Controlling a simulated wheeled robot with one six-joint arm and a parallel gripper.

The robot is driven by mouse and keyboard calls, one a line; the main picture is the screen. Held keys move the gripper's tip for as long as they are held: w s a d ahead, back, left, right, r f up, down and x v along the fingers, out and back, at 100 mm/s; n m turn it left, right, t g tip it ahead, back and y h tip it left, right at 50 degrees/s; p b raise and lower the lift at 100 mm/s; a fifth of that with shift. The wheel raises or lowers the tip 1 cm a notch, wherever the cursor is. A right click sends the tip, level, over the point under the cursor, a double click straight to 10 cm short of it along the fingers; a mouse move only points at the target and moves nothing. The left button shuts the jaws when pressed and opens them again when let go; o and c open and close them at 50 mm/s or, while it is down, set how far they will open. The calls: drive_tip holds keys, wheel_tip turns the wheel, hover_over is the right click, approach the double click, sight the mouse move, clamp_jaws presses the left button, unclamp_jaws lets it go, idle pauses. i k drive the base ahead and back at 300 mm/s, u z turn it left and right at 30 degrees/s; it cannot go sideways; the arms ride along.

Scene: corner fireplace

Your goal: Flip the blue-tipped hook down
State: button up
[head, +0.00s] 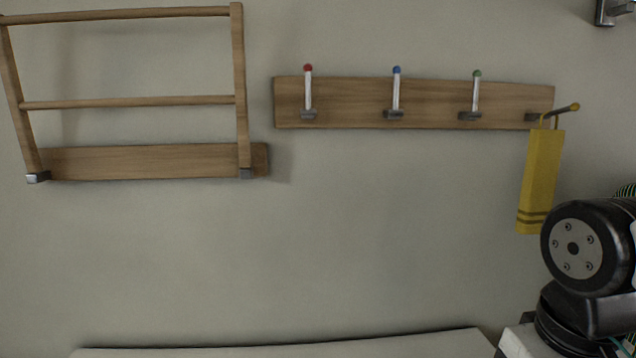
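The blue-tipped hook (396,92) is on the wooden hook board (350,104) on the wall. Its white peg stands upright, with the blue tip at the top and a dark grey bracket at its base. The red-tipped hook (308,92) to its left and the green-tipped hook (475,94) to its right also stand upright. The yellow-tipped hook (563,111) at the right end is folded down and sticks out. A yellow towel (541,180) hangs from it. My gripper is not in view; only part of my arm shows at the lower right.
A wooden rack (150,162) with two bars is on the wall at the left. A dark metal fitting (613,12) is at the top right corner. A pale edge (290,346) runs along the bottom. The wall below the hook board is bare, left of the towel.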

sight(396, 70)
drive_tip(key=k, duration=0.5)
drive_tip(key=u, duration=1.75)
drive_tip(key=k, duration=0.9)
drive_tip(key=z, duration=1.35)
drive_tip(key=i, duration=1)
